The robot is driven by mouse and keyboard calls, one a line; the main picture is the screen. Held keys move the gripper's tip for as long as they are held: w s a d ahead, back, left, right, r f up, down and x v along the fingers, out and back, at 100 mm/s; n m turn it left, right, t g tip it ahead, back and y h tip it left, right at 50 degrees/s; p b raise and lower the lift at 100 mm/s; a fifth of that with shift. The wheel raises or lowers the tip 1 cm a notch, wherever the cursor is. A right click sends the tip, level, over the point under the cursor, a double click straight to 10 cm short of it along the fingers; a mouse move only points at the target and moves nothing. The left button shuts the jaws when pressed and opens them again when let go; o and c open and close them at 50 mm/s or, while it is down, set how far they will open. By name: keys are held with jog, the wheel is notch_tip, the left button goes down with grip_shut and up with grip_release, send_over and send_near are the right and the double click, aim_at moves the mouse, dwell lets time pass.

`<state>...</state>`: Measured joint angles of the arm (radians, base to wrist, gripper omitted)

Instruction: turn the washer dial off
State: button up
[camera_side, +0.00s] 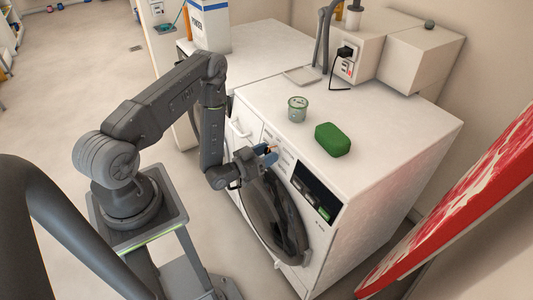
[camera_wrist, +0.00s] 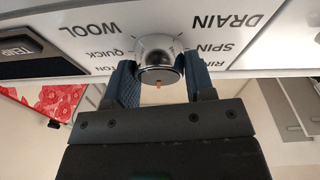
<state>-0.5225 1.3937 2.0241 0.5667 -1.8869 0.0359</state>
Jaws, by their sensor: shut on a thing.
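The white washer (camera_side: 340,200) stands at the centre right of the side view, with a dark round door on its front. Its dial (camera_wrist: 158,58) is a silver knob with an orange mark, seen in the wrist view on a white panel. The labels WOOL, QUICK, DRAIN and SPIN are printed around it. The orange mark points down in the wrist picture. My gripper (camera_wrist: 158,85) has its two blue fingers on either side of the dial, shut on it. In the side view my gripper (camera_side: 268,152) is at the upper front panel, and the dial is mostly hidden there.
A dark display panel (camera_side: 315,190) is right of the dial. A red and white ironing board (camera_side: 465,195) leans at the right. Open floor lies at the left.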

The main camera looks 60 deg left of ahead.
aim_at(268, 152)
jog(key=shift+d+n+y, duration=0.1)
jog(key=shift+n+y, duration=0.3)
jog(key=shift+n, duration=0.4)
jog(key=o, duration=0.9)
jog(key=s, duration=0.5)
jog(key=shift+s, duration=0.1)
notch_tip(268, 152, up, 7)
jog(key=shift+f, duration=0.2)
